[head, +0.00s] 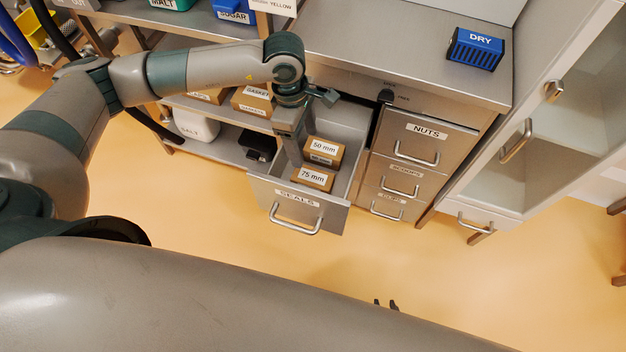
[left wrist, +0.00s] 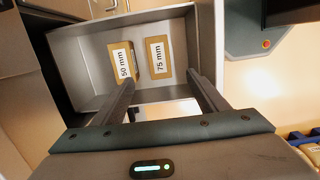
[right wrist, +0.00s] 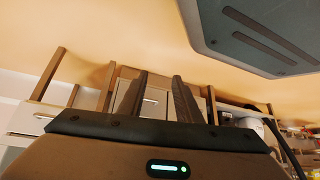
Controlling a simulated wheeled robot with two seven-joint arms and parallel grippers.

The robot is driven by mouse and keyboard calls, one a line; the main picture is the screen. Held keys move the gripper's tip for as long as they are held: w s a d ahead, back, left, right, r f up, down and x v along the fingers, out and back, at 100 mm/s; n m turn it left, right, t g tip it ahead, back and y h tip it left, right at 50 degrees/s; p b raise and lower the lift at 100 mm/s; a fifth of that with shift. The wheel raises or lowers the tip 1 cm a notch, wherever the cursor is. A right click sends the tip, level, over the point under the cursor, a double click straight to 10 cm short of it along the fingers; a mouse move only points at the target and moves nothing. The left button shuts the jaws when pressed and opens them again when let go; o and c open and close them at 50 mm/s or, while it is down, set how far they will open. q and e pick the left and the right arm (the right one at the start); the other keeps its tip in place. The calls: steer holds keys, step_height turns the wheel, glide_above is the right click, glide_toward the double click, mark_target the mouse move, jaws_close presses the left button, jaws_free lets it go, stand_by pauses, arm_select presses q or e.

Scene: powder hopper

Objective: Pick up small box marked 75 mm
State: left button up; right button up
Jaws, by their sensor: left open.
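The small box marked 75 mm (head: 313,178) is brown with a white label and lies in the open drawer marked SEALS (head: 297,198), near its front. It also shows in the left wrist view (left wrist: 159,57). A similar box marked 50 mm (head: 324,150) lies beside it, farther back. My left gripper (head: 295,150) is over the drawer, its fingers apart and empty; in the left wrist view its fingertips (left wrist: 160,84) lie short of the boxes. My right gripper (head: 386,304) is low over the floor, away from the drawer, with an empty gap between its fingers (right wrist: 160,78).
Closed drawers, the top one marked NUTS (head: 427,128), stand right of the open drawer. A blue DRY box (head: 475,49) is on the counter above. Shelves at left hold a white SALT container (head: 194,125) and gasket boxes (head: 254,99). The floor in front is clear.

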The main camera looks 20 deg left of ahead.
arm_select(q)
steer(key=p, duration=0.3)
glide_above(312, 176)
steer(key=f, duration=1)
steer(key=shift+s+a+f, duration=0.15)
steer(key=shift+a+f, duration=0.15)
steer(key=shift+f, duration=0.75)
arm_select(e)
steer(key=s+d+f+g, duration=0.3)
steer(key=s+d, duration=0.1)
steer(key=s, duration=0.5)
steer(key=shift+s+h, duration=0.2)
steer(key=shift+h, duration=0.2)
steer(key=shift+f, duration=0.1)
arm_select(q)
steer(key=shift+d+f, duration=0.1)
steer(key=shift+f, duration=0.05)
steer(key=f, duration=0.1)
steer(key=f+p, duration=0.1)
steer(key=f, duration=0.2)
steer(key=shift+d+f+p, duration=0.15)
steer(key=shift+d+p, duration=0.15)
steer(key=shift+p, duration=0.1)
steer(key=shift+f, duration=0.3)
arm_select(e)
steer(key=s+d+g, duration=0.1)
steer(key=s+d, duration=0.1)
steer(key=s, duration=0.4)
steer(key=shift+s+d+f+g+h, duration=0.3)
steer(key=shift+d+f+g, duration=0.1)
